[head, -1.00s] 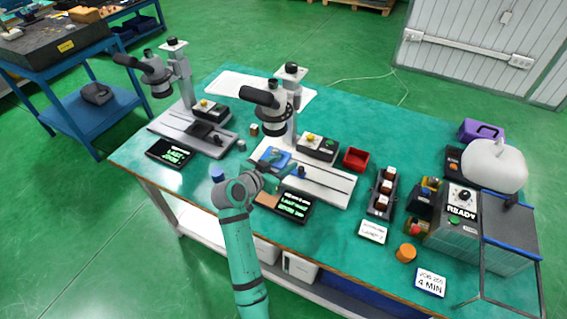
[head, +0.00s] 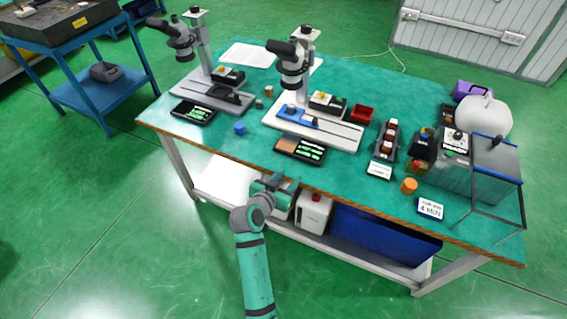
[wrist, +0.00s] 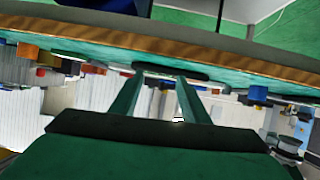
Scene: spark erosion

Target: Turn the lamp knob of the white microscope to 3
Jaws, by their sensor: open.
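A black control box (head: 327,104) with a small yellow knob (head: 320,97) sits at the back of that base. The knob's pointer and any numbers on it are too small to read. My gripper (head: 275,184) is in front of the table's front edge, well apart from the microscope. In the wrist view my gripper (wrist: 160,80) shows two separated fingers with nothing between them.
A second microscope with a grey base (head: 212,95) stands to the left.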

